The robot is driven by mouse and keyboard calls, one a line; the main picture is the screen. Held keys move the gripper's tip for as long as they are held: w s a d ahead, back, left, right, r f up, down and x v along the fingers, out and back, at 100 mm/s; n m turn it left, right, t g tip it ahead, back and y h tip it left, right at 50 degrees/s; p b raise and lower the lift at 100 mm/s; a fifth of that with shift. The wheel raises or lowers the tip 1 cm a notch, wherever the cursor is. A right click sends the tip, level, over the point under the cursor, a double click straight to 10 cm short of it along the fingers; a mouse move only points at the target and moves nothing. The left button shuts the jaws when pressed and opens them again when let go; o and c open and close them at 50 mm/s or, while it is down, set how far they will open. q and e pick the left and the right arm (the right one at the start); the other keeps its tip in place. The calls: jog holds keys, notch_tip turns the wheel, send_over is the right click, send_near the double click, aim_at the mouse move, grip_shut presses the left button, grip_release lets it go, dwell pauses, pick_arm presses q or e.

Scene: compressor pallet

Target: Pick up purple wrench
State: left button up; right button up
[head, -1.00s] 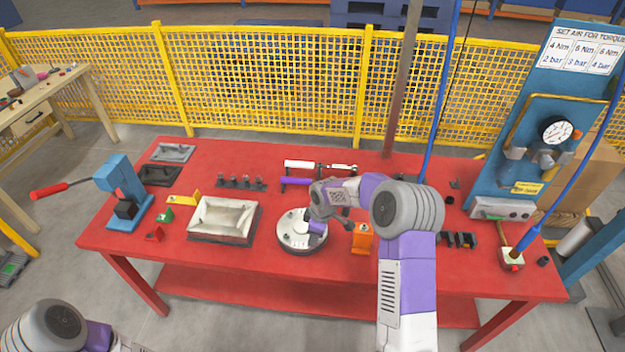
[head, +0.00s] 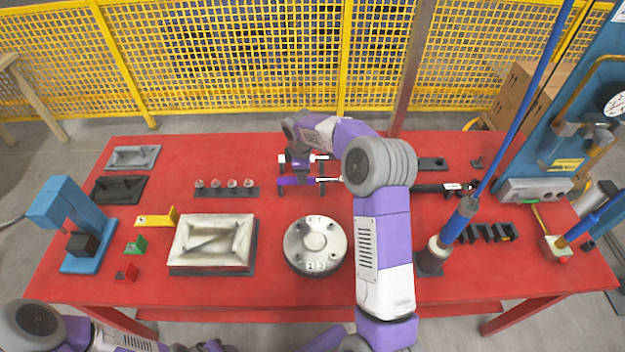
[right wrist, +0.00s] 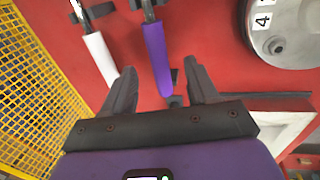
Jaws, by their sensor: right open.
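The purple wrench lies near the back of the red table; its purple handle (head: 292,181) shows just below my right gripper (head: 301,168) in the head view. In the right wrist view the purple handle (right wrist: 157,62) points between the two fingers of my open right gripper (right wrist: 160,72). The fingers are apart from it on both sides, and nothing is held. A white-handled wrench (right wrist: 100,57) lies beside it, left of the left finger. My left arm shows at the lower left of the head view, but its gripper cannot be made out.
A round metal part (head: 315,246) sits in front of the wrenches, with a rectangular metal tray (head: 243,262) to its left. Several small fittings (head: 225,187) stand on a rack left of the wrenches. A blue hanging tool (head: 459,222) stands at right. Yellow mesh fencing (head: 240,60) is behind the table.

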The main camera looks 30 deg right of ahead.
jog(key=shift+w+f, duration=0.3)
jog(key=shift+f, duration=0.25)
jog(key=shift+w+f, duration=0.25)
jog(key=shift+f, duration=0.25)
jog(key=shift+s+d+f+b, duration=0.1)
jog(key=shift+d+f+b, duration=0.1)
jog(key=shift+f, duration=0.25)
jog(key=shift+d+f+b, duration=0.1)
jog(key=shift+f+b, duration=0.05)
jog(key=shift+f, duration=0.3)
jog(key=f, duration=0.4)
jog(key=shift+w+d+f+b, duration=0.2)
jog(key=shift+w+d+b, duration=0.15)
jog(key=shift+w+b, duration=0.05)
pick_arm(q)
jog(key=shift+w+f, duration=0.2)
jog(key=shift+f, duration=0.35)
jog(key=shift+w+f, duration=0.15)
jog(key=shift+f, duration=0.4)
pick_arm(e)
jog(key=shift+r, duration=0.1)
grip_shut()
